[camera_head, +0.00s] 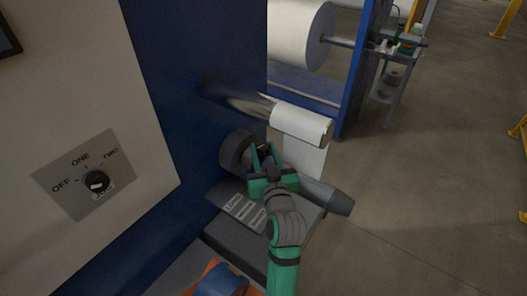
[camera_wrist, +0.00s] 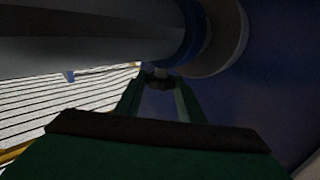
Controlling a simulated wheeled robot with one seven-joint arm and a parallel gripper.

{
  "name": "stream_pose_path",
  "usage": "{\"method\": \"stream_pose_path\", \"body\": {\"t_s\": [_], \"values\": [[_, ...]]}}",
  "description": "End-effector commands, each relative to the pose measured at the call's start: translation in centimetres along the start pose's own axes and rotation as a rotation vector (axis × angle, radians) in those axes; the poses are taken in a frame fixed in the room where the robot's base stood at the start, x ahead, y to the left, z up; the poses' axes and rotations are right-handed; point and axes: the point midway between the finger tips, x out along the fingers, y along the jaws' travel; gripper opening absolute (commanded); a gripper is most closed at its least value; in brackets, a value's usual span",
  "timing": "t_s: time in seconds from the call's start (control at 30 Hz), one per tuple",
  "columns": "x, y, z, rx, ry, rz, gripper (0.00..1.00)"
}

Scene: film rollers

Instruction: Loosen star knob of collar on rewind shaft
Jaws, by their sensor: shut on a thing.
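The rewind shaft (camera_head: 327,196) is a grey cylinder sticking out to the right from the blue machine wall, and it crosses the top of the wrist view (camera_wrist: 80,42). The dark round collar (camera_head: 236,151) sits on it close to the wall; its rounded side also shows in the wrist view (camera_wrist: 222,38). My green gripper (camera_head: 264,155) is beside the collar, over the shaft. In the wrist view its fingers (camera_wrist: 159,84) are shut on the small dark star knob (camera_wrist: 157,79). The fingers hide most of the knob, and its lobes are too dark to make out.
A white roll (camera_head: 299,124) on a shiny roller is just above my gripper, with white web hanging down. A dark ledge with slotted plates (camera_head: 243,210) lies below the shaft. A panel with a rotary switch (camera_head: 96,181) is at left.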

Motion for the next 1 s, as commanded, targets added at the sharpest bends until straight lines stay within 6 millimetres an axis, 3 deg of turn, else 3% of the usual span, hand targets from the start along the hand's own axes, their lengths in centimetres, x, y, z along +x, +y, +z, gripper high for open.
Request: {"method": "stream_pose_path", "body": {"t_s": [0.5,1.0], "values": [[0.11,0.33,-0.10,0.002,0.001,-0.269,0.13],[0.15,0.42,-0.08,0.003,0.001,-0.367,0.13]]}}
